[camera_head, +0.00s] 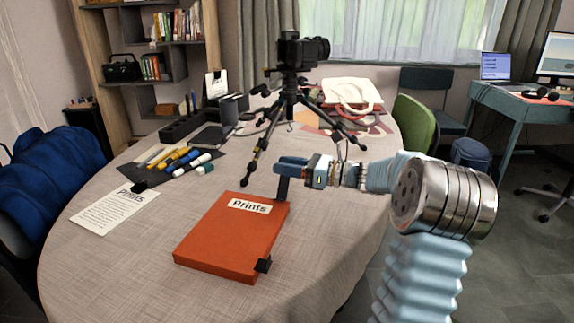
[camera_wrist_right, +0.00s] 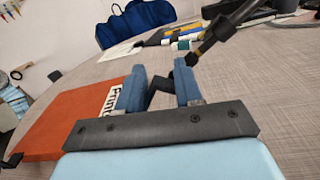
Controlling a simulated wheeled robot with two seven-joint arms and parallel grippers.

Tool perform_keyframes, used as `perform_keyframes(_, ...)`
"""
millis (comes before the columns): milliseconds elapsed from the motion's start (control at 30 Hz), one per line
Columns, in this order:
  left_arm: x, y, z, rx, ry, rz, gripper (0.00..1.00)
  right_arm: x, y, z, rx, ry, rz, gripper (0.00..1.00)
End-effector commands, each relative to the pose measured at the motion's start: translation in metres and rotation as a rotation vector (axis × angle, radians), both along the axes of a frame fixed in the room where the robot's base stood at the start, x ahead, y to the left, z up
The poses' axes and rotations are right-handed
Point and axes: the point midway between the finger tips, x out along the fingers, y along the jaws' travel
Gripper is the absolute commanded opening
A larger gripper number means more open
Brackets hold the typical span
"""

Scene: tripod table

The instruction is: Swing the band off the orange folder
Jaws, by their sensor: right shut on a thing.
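The orange folder (camera_head: 232,240), labelled "Prints", lies flat on the table. Its orange cover (camera_wrist_right: 70,118) also shows in the right wrist view. My right gripper (camera_head: 284,172) is at the folder's far right corner, its blue fingers pointing left. In the right wrist view, the gripper (camera_wrist_right: 160,75) is shut on a small black piece (camera_wrist_right: 157,93), apparently part of the band, beside the label. A black piece (camera_head: 264,265) sits at the folder's near right corner. The rest of the band cannot be made out. My left gripper is out of view.
A camera tripod (camera_head: 290,95) stands just behind the gripper, one leg (camera_head: 250,165) reaching close to the folder. Markers (camera_head: 185,160) and a printed sheet (camera_head: 115,209) lie to the left. The table (camera_head: 120,270) is clear in front and left of the folder.

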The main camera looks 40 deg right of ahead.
Motion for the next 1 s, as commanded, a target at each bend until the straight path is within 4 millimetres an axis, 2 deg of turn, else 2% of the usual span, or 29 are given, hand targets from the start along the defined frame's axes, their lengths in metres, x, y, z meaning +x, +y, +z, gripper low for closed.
perform_keyframes(33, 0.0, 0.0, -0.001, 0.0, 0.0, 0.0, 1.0, 0.0, 0.0, -0.005, 0.0, 0.008, 0.0, 0.2)
perform_keyframes(267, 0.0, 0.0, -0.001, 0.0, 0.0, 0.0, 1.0, 0.0, 0.0, -0.005, -0.001, 0.009, 0.0, 0.2)
perform_keyframes(300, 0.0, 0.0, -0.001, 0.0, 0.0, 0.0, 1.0, 0.0, 0.0, -0.005, -0.001, 0.01, 0.0, 0.36)
perform_keyframes(400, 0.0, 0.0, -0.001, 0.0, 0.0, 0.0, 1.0, 0.0, 0.0, -0.005, -0.001, 0.009, -0.001, 0.51)
perform_keyframes(767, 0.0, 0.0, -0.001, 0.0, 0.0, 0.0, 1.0, -0.005, -0.004, -0.002, -0.001, 0.005, -0.003, 0.51)
perform_keyframes(867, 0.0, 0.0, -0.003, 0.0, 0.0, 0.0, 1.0, -0.017, -0.012, -0.003, -0.001, 0.003, -0.004, 0.51)
perform_keyframes(1000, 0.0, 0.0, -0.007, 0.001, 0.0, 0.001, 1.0, -0.045, -0.03, -0.004, -0.002, 0.005, -0.006, 0.51)
